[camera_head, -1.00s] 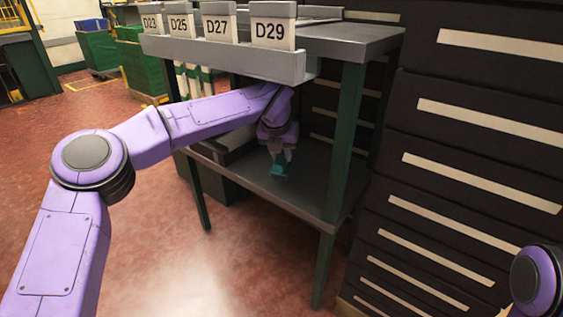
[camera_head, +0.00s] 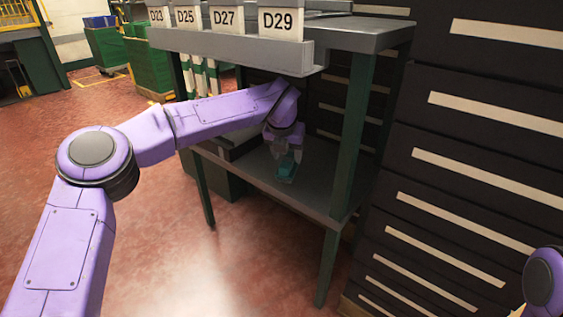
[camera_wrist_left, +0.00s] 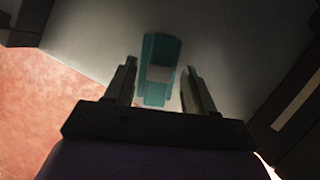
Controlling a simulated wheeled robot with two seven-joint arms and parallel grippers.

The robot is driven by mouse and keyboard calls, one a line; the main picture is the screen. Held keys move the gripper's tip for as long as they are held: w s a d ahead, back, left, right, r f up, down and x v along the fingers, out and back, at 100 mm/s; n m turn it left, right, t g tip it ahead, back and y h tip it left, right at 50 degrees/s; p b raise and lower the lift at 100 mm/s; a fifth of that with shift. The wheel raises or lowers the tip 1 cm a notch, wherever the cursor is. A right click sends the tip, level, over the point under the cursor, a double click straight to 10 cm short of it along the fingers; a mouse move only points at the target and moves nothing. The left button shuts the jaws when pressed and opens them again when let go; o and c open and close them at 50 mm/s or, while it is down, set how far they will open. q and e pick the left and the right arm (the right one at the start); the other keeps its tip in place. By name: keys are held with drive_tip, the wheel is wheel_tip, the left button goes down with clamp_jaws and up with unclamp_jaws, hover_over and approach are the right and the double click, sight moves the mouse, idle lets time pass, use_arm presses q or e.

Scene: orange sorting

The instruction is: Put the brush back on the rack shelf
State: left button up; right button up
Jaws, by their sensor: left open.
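The teal brush (camera_head: 287,171) lies on the lower shelf (camera_head: 312,199) of the grey rack. In the left wrist view the brush (camera_wrist_left: 155,91) shows with a pale patch in its middle, on the grey shelf surface (camera_wrist_left: 215,45). My left gripper (camera_head: 286,158) reaches in under the rack's top and is just above the brush. In the left wrist view my left gripper's fingers (camera_wrist_left: 160,82) are apart, one on each side of the brush's near part, with gaps visible. Contact between brush and shelf is clear, but the near end is partly hidden. My right gripper is out of view.
The rack's top (camera_head: 240,48) with labels D23 to D29 overhangs my left arm. A green front leg (camera_head: 345,150) stands right of the gripper. A dark drawer cabinet (camera_head: 460,160) fills the right. Red floor lies open at left.

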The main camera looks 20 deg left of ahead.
sight(288, 157)
use_arm(q)
drive_tip(key=p+v, duration=0.1)
drive_tip(key=v, duration=0.2)
drive_tip(key=shift+w, duration=0.1)
drive_tip(key=s+p, duration=0.1)
drive_tip(key=s, duration=1.1)
drive_tip(key=shift+d+f, duration=0.25)
drive_tip(key=shift+f, duration=0.2)
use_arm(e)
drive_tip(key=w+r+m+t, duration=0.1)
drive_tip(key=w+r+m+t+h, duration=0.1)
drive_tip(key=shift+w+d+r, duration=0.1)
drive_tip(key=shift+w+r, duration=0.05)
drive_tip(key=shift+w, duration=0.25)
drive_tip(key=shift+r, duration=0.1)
